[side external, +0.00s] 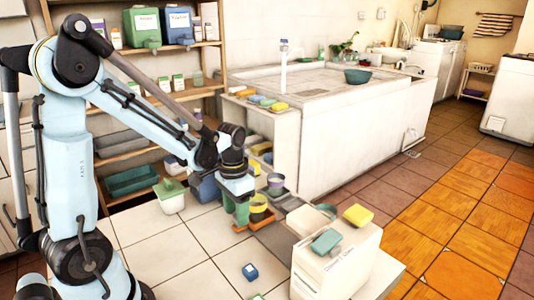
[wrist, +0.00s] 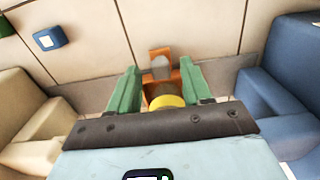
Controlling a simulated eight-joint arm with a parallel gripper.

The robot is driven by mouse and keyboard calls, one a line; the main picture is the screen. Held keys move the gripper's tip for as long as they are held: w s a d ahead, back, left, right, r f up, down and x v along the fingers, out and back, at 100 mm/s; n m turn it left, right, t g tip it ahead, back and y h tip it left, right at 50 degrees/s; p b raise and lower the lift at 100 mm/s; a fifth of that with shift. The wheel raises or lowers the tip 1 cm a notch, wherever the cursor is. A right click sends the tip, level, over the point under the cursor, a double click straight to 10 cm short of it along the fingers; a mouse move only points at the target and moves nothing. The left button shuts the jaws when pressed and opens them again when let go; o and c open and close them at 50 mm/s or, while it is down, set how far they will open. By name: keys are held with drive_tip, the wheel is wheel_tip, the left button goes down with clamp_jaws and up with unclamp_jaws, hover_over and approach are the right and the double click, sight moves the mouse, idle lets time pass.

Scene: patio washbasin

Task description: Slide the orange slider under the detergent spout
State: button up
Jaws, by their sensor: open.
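The orange slider (wrist: 158,52) is a low tray-like piece in the wrist view, lying between and beyond my fingers. A grey rounded piece (wrist: 160,68) sits on it, and a yellow round piece (wrist: 167,101) is nearer to the palm. In the side view the orange slider (side external: 263,217) is low beside the counter, with a yellow-banded cup (side external: 259,207) over it. My gripper (wrist: 158,74) is open, with its green fingers on either side of the slider; I cannot tell if they touch it. I cannot pick out the detergent spout for certain.
A white box (side external: 335,260) with a yellow sponge (side external: 358,215) stands right of my gripper. The white washbasin counter (side external: 345,135) is behind. In the wrist view, a cream block (wrist: 25,105) and a blue block (wrist: 285,90) flank my gripper. Tiled floor lies around.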

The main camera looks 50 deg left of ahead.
wheel_tip(320, 180, up, 11)
drive_tip(key=shift+r, duration=0.15)
idle(0.4)
drive_tip(key=shift+f+m, duration=2)
drive_tip(key=shift+m, duration=4)
drive_tip(key=shift+f+m, duration=2.05)
drive_tip(key=shift+m, duration=3.95)
drive_tip(key=shift+f+m, duration=2)
drive_tip(key=shift+m, duration=4)
